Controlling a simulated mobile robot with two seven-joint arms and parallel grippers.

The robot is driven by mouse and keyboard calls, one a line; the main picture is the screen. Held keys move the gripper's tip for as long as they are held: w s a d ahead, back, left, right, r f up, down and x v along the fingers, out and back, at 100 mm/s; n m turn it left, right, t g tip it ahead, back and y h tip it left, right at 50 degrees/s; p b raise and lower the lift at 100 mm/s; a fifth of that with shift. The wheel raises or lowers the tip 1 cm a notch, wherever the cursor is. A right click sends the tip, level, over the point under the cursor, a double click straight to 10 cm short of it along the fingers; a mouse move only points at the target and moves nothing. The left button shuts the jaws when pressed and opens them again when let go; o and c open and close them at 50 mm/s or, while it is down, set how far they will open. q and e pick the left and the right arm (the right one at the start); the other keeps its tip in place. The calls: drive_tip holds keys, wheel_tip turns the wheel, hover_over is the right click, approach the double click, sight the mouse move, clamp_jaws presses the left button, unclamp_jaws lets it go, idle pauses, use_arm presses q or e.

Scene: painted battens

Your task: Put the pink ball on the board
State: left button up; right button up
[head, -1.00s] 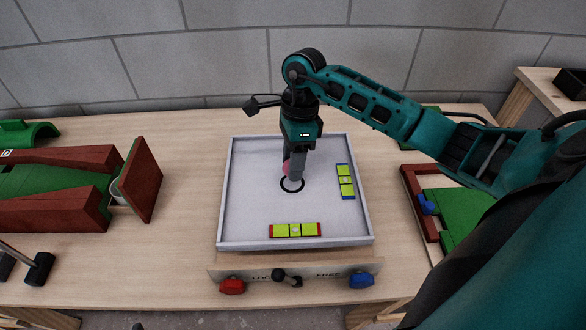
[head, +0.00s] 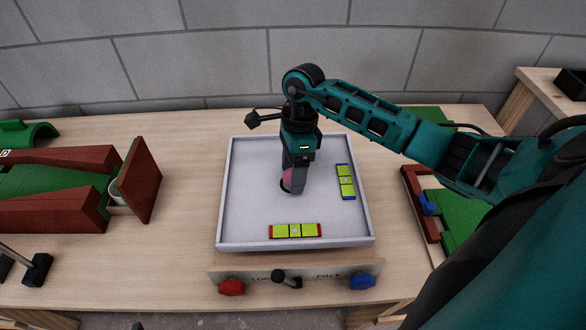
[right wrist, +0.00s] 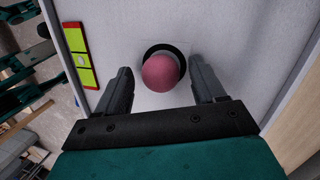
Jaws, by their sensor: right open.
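The pink ball (head: 287,175) is over the black ring (right wrist: 180,52) drawn on the white board (head: 250,210). In the head view my right gripper (head: 293,188) points down at the ring and hides part of the ball. In the right wrist view the ball (right wrist: 160,72) is between the two spread fingers of my right gripper (right wrist: 161,80), with a gap on each side. The ball covers the near part of the ring. My left gripper is not in view.
The board has a raised rim. Yellow-green blocks lie on it, one with red ends (head: 295,231) and one with blue ends (head: 345,181). A front panel carries a red knob (head: 231,287), a black lever (head: 287,279) and a blue knob (head: 362,281). Red-and-green fixtures flank the board.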

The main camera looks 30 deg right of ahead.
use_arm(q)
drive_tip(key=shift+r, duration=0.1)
use_arm(e)
drive_tip(key=shift+r, duration=0.1)
drive_tip(key=shift+r, duration=0.3)
use_arm(q)
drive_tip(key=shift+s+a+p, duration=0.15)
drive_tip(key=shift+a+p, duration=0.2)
drive_tip(key=shift+p, duration=0.2)
use_arm(e)
drive_tip(key=v, duration=1.1)
drive_tip(key=shift+r, duration=0.25)
drive_tip(key=shift+w, duration=0.1)
